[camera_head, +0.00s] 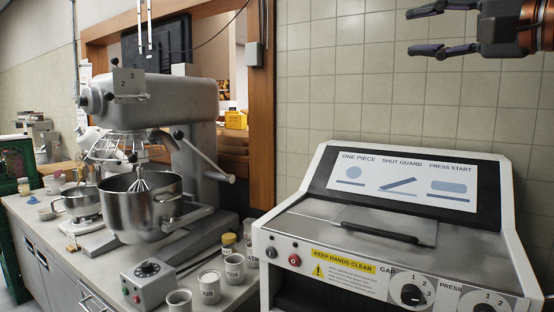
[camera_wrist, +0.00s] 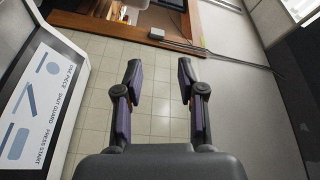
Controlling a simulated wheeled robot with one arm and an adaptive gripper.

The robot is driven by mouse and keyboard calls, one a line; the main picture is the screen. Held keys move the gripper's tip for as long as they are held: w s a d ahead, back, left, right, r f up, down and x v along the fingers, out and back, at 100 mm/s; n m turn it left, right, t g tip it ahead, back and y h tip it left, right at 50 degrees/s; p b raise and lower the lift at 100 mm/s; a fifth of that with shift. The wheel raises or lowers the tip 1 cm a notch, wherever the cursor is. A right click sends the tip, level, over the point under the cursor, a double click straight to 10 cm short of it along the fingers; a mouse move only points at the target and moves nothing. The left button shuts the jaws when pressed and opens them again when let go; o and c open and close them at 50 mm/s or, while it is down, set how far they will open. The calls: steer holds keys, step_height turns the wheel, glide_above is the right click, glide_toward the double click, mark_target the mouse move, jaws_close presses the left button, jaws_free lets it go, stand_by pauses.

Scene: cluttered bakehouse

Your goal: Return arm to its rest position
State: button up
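My gripper (camera_head: 442,30) is at the top right of the head view, held up in front of the tiled wall and above the grey press machine. Its two dark fingers point left and stand apart with nothing between them. In the wrist view my gripper (camera_wrist: 159,80) is also open and empty, with tiled wall showing between the fingers. Part of my orange and dark arm shows at the right edge of the head view.
The press machine (camera_head: 319,222) with a sign panel stands below my gripper; its sign (camera_wrist: 34,103) shows at left in the wrist view. A large mixer (camera_head: 190,105) with a steel bowl (camera_head: 142,212) stands on the left counter, with several small jars. Wall space around my gripper looks clear.

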steer(key=s+a+f+n+g+h, duration=0.15)
steer(key=a+f+g, duration=0.35)
steer(key=f, duration=1)
steer(key=a+f+n+g+h, duration=0.3)
steer(key=a+f, duration=0.4)
steer(key=f, duration=0.9)
steer(key=s+d+f+n+g+h, duration=0.1)
steer(key=s+d+f+g+h, duration=0.3)
steer(key=s+f, duration=0.9)
steer(key=s+d+f+n+g+h, duration=0.25)
steer(key=s+d+f+g, duration=0.45)
steer(key=f, duration=1)
step_height(320, 180, down, 24)
steer(key=s+a+m+t+b, duration=0.1)
steer(key=a+t+b, duration=0.1)
steer(key=b, duration=2)
step_height(320, 180, up, 23)
steer(key=s+p, duration=0.1)
steer(key=p, duration=2)
steer(key=shift+d, duration=0.2)
steer(key=shift+f, duration=0.1)
